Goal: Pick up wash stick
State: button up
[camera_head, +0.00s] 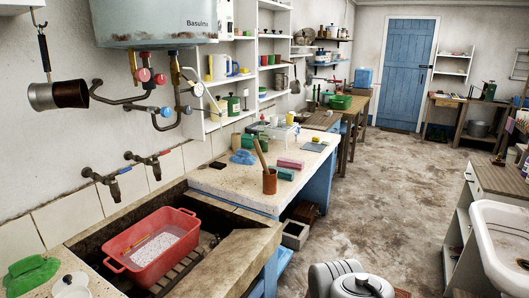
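A wooden stick (260,154), which looks like the wash stick, stands tilted in a brown pot (270,183). Its upper part leans left above the rim, and its lower end is hidden inside the pot. The pot stands near the front edge of the speckled pale counter (228,182), just right of the stone trough (242,254). Rounded white and grey links of my arm show at the bottom edge. My gripper is not in view.
A red tub (132,264) sits in the trough below two wall taps (114,183). A blue cloth (243,157), a pink block (290,163) and a green block (284,174) lie near the pot. A white basin (492,243) stands right; floor between is mostly clear.

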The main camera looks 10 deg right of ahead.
aim_at(257, 144)
jog(key=z, duration=0.85)
jog(key=i, duration=2.65)
jog(key=u, duration=4.15)
